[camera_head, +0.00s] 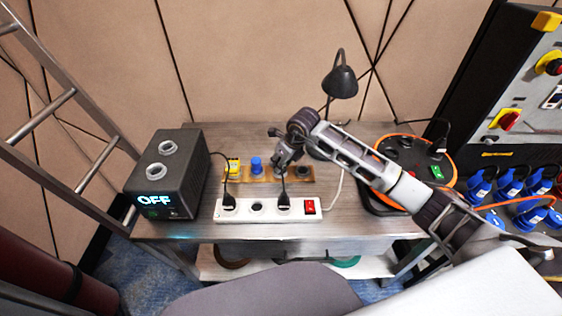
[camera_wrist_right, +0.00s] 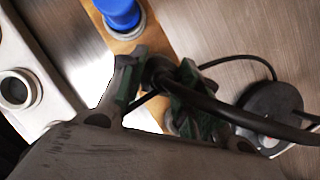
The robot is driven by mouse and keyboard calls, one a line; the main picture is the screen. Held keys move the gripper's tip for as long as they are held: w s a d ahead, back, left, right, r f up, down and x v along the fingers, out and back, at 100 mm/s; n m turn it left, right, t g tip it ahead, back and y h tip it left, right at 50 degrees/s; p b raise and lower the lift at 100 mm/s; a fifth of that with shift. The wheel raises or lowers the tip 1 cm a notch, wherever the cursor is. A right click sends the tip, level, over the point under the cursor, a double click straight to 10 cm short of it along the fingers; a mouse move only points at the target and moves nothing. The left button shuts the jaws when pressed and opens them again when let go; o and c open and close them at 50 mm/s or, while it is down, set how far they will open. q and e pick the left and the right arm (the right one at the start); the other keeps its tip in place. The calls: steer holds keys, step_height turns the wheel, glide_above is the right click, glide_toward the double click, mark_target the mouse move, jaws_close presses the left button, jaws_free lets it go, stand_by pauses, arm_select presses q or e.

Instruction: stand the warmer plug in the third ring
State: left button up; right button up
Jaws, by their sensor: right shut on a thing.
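My right gripper (camera_head: 281,160) is over the wooden strip (camera_head: 268,179), at its third place from the left. In the wrist view the gripper (camera_wrist_right: 160,85) is shut on a dark corded piece (camera_wrist_right: 158,72), apparently the warmer plug. The fingers hide much of it. The third ring is mostly hidden under the gripper, so I cannot tell whether the plug is in it. A yellow plug (camera_head: 233,166) and a blue plug (camera_head: 256,164) stand at the first two places; the fourth ring (camera_head: 304,171) looks empty. My left gripper is not in view.
The dark warmer (camera_head: 170,178), reading OFF, stands at left. The white power strip (camera_head: 270,210) in front holds two black plugs (camera_head: 229,203), with an empty socket (camera_head: 256,206) between them and a red switch (camera_head: 310,206). A black lamp (camera_head: 340,82) stands behind; an orange-rimmed reel (camera_head: 448,185) is at right.

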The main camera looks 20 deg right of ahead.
steer(key=shift+f+b, duration=0.35)
steer(key=shift+f, duration=0.15)
stand_by(0.4)
steer(key=o, duration=1.6)
steer(key=shift+r, duration=0.15)
steer(key=shift+r+p, duration=1.6)
steer(key=shift+r, duration=1.3)
steer(key=shift+f, duration=0.1)
